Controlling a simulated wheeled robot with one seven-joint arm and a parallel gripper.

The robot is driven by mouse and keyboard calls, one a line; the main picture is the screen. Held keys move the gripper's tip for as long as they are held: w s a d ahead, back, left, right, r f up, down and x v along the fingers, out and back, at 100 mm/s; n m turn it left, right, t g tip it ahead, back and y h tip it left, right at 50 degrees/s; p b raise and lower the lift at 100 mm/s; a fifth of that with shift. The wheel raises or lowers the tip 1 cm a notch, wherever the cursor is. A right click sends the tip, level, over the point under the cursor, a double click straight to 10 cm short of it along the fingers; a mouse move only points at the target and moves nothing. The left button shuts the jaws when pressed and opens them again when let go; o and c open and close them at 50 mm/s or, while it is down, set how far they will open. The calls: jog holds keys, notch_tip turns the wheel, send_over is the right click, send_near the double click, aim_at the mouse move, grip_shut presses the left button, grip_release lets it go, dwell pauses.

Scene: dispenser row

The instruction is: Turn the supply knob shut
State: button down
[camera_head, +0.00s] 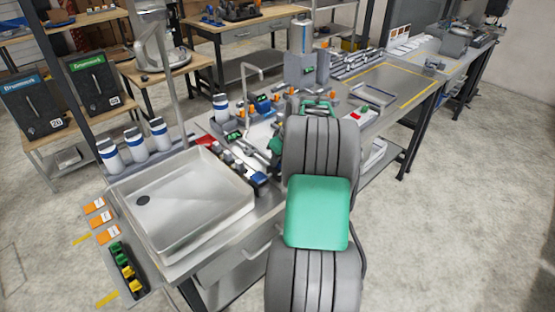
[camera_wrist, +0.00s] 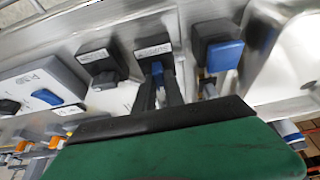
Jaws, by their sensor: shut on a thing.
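The supply knob (camera_wrist: 157,69) is a small blue handle on a dark block under a label that appears to read "SUPPLY", at the upper middle of the wrist view. My gripper (camera_wrist: 158,84) has its two dark fingers on either side of this knob and is shut on it. The fingers cover part of the knob, so its exact angle is hard to tell. In the head view my arm largely hides the gripper and the knob.
In the wrist view a black labelled knob (camera_wrist: 103,70) sits left of the supply knob and a larger blue knob (camera_wrist: 222,54) sits close on its right. In the head view a sink basin (camera_head: 180,205) lies left of my arm.

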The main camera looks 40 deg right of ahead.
jog(key=m+h+b, duration=0.1)
jog(key=m+b, duration=0.1)
jog(key=m, duration=0.1)
jog(key=shift+w+a+f+b, duration=0.1)
jog(key=shift+a+f+b, duration=0.05)
jog(key=shift+b, duration=0.2)
jog(key=m+h+b, duration=0.1)
jog(key=m, duration=0.2)
jog(key=m+g+h+b, duration=0.1)
jog(key=m, duration=0.1)
jog(key=shift+a+m, duration=0.1)
jog(key=shift+m, duration=0.3)
jog(key=m, duration=0.2)
jog(key=m+g+h, duration=0.1)
jog(key=m, duration=0.1)
jog(key=shift+w+r+m+g, duration=0.15)
jog(key=shift+r+m+g, duration=0.05)
jog(key=shift+m+g, duration=0.1)
jog(key=shift+w+m+g+h+p, duration=0.15)
jog(key=shift+m+g, duration=0.25)
jog(key=shift+m, duration=0.7)
jog(key=shift+s+m+g+h+p, duration=0.1)
jog(key=shift+m+g+h+p, duration=0.25)
jog(key=shift+m, duration=0.75)
jog(key=c, duration=1.4)
grip_release()
jog(key=shift+c, duration=0.2)
